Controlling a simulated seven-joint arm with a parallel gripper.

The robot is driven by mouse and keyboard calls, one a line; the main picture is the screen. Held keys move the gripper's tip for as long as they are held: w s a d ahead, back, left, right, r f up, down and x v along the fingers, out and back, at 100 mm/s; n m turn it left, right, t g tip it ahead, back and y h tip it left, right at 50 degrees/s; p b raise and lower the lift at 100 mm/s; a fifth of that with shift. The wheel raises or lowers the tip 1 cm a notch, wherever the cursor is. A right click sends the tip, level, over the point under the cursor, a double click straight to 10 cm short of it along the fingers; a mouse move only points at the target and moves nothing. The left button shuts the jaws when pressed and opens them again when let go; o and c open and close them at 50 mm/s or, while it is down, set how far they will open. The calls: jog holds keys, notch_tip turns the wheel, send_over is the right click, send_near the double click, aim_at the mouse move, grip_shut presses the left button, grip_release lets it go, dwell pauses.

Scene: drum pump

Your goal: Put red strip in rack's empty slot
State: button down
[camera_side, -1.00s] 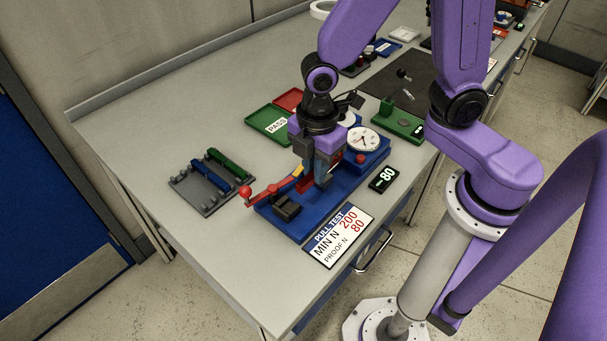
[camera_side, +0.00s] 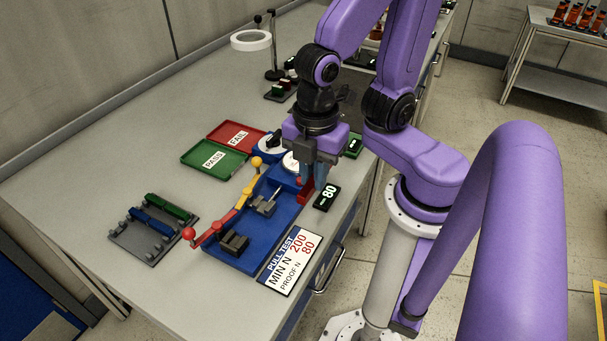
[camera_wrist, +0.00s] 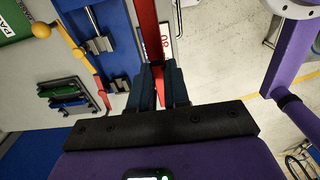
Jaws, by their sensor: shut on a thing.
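My gripper (camera_side: 317,180) is shut on the red strip (camera_side: 304,194), near the right edge of the blue pull-test base (camera_side: 268,232). In the wrist view, the red strip (camera_wrist: 147,38) runs up between the dark fingers of my gripper (camera_wrist: 160,80). The grey rack (camera_side: 128,240) lies at the left of the table, well apart from my gripper. It holds a blue strip (camera_side: 153,223) and a green strip (camera_side: 172,209), with bare room on its near-left side. The rack also shows in the wrist view (camera_wrist: 46,99).
The pull-test base carries dark clamps (camera_side: 234,243) and levers with a red knob (camera_side: 188,233) and a yellow knob (camera_side: 257,161). The green PASS tray (camera_side: 198,160) and red FAIL tray (camera_side: 222,134) lie behind. A display (camera_side: 327,197) reads 80.

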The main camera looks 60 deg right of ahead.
jog(key=shift+s+r, duration=0.1)
jog(key=shift+r, duration=1.45)
jog(key=shift+a, duration=0.1)
jog(key=w+a+m, duration=0.9)
jog(key=w+a, duration=0.6)
jog(key=w, duration=0.2)
jog(key=shift+w+a+f+m, duration=0.8)
jog(key=shift+w+f+m, duration=0.7)
jog(key=shift+w+f, duration=1.1)
jog(key=shift+w+a+f+m, duration=0.75)
jog(key=shift+w+f+m, duration=1)
jog(key=shift+w, duration=1.5)
jog(key=shift+w+a+f+m, duration=0.8)
jog(key=shift+w+f+m, duration=0.45)
jog(key=shift+w+f, duration=1.5)
jog(key=shift+w+f, duration=0.1)
jog(key=shift+f, duration=1.75)
